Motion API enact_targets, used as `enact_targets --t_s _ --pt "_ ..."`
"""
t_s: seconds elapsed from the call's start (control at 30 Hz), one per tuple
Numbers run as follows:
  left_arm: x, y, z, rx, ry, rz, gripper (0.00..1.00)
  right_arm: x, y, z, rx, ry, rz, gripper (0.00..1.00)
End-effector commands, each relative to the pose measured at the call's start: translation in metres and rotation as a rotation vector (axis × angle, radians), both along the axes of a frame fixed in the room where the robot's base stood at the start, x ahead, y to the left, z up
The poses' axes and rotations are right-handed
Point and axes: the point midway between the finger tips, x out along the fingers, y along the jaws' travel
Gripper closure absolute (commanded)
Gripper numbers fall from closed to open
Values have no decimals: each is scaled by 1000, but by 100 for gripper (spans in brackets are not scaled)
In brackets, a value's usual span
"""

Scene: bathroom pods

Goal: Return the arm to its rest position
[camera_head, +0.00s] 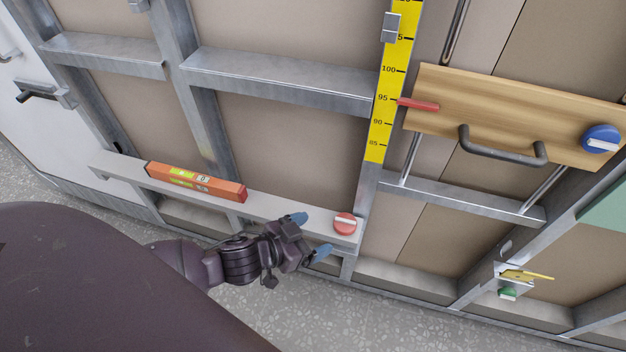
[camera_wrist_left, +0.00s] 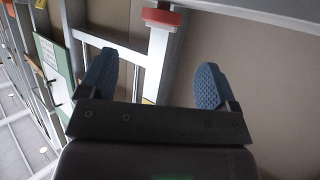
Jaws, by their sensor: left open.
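My left gripper (camera_head: 309,235) shows in the head view, reaching in from the left, low in front of the metal shelf (camera_head: 285,212). Its blue-tipped fingers are spread apart with nothing between them. A round red knob-like piece (camera_head: 345,223) sits on the shelf just right of the fingertips, apart from them. In the left wrist view the open fingers (camera_wrist_left: 160,85) show, with the red piece (camera_wrist_left: 160,17) beyond them near the top edge. My right gripper is in neither view.
An orange spirit level (camera_head: 196,182) lies on the shelf further left. A yellow ruler strip (camera_head: 391,90) runs up the frame. A wooden board (camera_head: 500,110) with a dark handle (camera_head: 503,152), red peg and blue knob (camera_head: 600,139) is at right. Grey floor (camera_head: 340,310) below is clear.

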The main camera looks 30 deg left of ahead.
Motion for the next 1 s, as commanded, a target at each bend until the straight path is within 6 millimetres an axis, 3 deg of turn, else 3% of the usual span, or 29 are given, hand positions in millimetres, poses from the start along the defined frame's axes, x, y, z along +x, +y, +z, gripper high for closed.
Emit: enact_targets --t_s 0.27,0.47,0.7,1.0 --pt "0 0 1 0 0 1 16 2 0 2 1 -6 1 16" --pt "-17 6 20 7 -1 49 16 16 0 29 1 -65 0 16" --pt "-72 27 50 43 38 174 16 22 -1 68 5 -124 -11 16" --pt "-152 54 63 102 142 310 16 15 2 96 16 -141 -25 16"
